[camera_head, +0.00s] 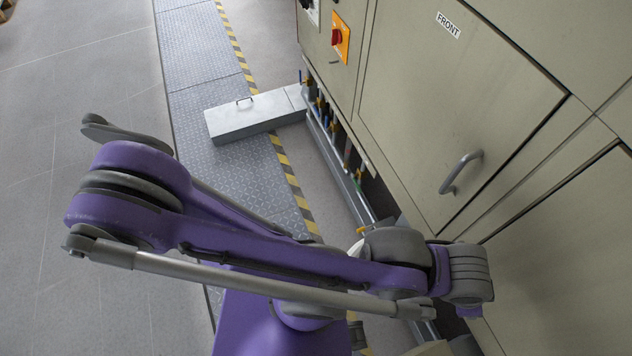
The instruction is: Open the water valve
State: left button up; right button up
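A row of small pipes and valve handles (347,153) sits in the low opening along the base of the furnace cabinet. Bits of blue, yellow and green show there. They are too small to tell which one is the water valve or how it is turned. My purple arm crosses the lower half of the view and covers the near end of this row. A small yellow part (361,229) shows just above the arm. I see no gripper fingers of either arm.
The beige furnace cabinet (420,90) fills the right side, with a grey door handle (461,172) and a red switch (337,37) on an orange plate. A grey metal box (250,117) lies on the tread-plate floor beside a yellow-black stripe (284,160).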

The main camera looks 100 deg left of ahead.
aim_at(353, 176)
jog(key=u, duration=2.85)
jog(key=j+z, duration=0.2)
jog(key=j, duration=1.05)
jog(key=k, duration=0.05)
